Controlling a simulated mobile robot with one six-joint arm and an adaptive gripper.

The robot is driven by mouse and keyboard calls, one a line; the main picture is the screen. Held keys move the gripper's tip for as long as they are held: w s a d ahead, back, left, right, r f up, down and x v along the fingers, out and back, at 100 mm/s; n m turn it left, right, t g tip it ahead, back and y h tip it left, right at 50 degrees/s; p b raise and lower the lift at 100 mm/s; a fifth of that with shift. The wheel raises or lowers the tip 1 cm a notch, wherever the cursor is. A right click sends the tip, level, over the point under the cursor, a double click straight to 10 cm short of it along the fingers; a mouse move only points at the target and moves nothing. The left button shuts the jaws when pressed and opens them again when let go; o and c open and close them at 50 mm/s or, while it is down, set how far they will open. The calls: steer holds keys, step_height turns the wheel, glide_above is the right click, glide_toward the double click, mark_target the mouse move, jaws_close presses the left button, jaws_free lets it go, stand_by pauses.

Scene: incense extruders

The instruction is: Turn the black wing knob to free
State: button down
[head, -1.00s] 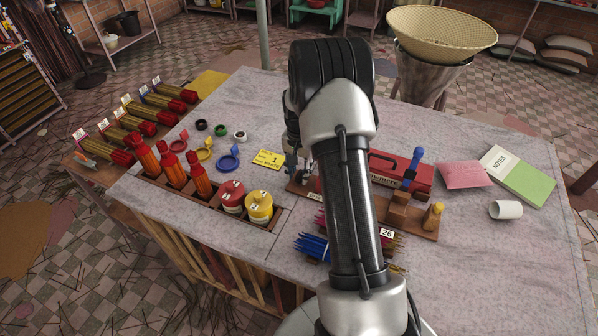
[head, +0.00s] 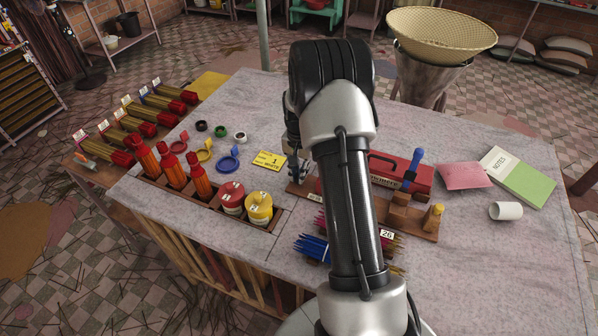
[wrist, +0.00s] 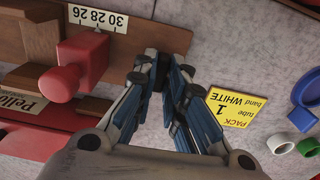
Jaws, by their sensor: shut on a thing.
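My gripper (wrist: 168,72) is closed in at the end of a brown wooden board (wrist: 152,40), its blue-padded fingers on either side of a small dark part. This dark part (wrist: 163,66) is probably the black wing knob; the fingertips cover most of it and its angle cannot be told. In the head view my gripper (head: 298,172) is at the left end of the same board (head: 297,189), partly hidden by my arm.
A red block with a knob (wrist: 65,83) and a scale strip (wrist: 98,17) are beside the gripper. A yellow card (wrist: 235,112) lies on the right. The red toolbox (head: 418,182) stands behind the board. Red and yellow canisters (head: 259,206) sit front left.

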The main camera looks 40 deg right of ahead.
steer(key=shift+n, duration=0.3)
steer(key=n+p, duration=0.1)
steer(key=n, duration=0.2)
steer(key=shift+r+n, duration=0.1)
steer(key=shift+n, duration=0.2)
steer(key=n+p, duration=0.1)
steer(key=n, duration=0.3)
steer(key=shift+n, duration=0.3)
steer(key=n, duration=0.4)
steer(key=shift+n+p, duration=0.45)
steer(key=shift+n, duration=2.05)
steer(key=c, duration=1.6)
jaws_free()
steer(key=shift+c, duration=0.2)
